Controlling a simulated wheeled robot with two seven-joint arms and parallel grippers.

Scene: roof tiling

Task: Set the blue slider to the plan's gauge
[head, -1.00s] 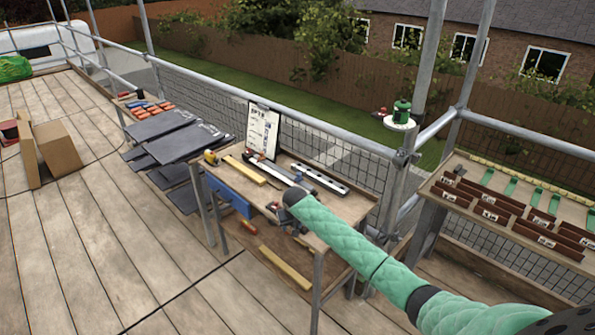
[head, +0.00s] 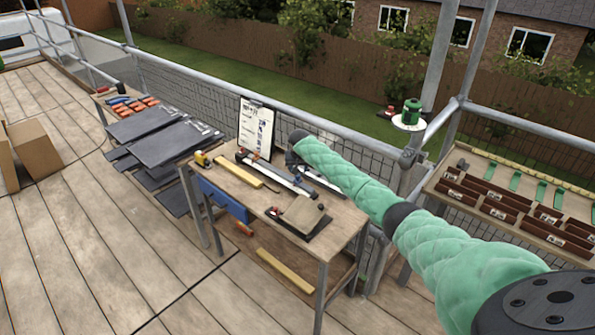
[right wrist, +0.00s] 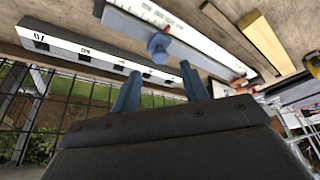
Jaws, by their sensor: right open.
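The blue slider (right wrist: 158,44) shows in the right wrist view as a round knob on a long pale bar with a printed scale (right wrist: 205,50). My right gripper (right wrist: 160,90) is open and empty. Its two blue-grey fingers point towards the knob, one to either side and a little short of it in the picture, with no contact visible. In the head view my right arm reaches over the back of the bench and hides most of the gripper. The plan is a white sheet on a clipboard (head: 255,128), upright at the bench's back; its writing is too small to read.
A slotted bar with numbers (right wrist: 85,52) lies beside the scale bar. The wooden bench (head: 335,222) also holds a yellow wooden strip (head: 238,171), a yellow tape measure (head: 201,158) and a brown block (head: 304,213). A mesh guardrail runs behind. Dark slates (head: 165,140) lie stacked left.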

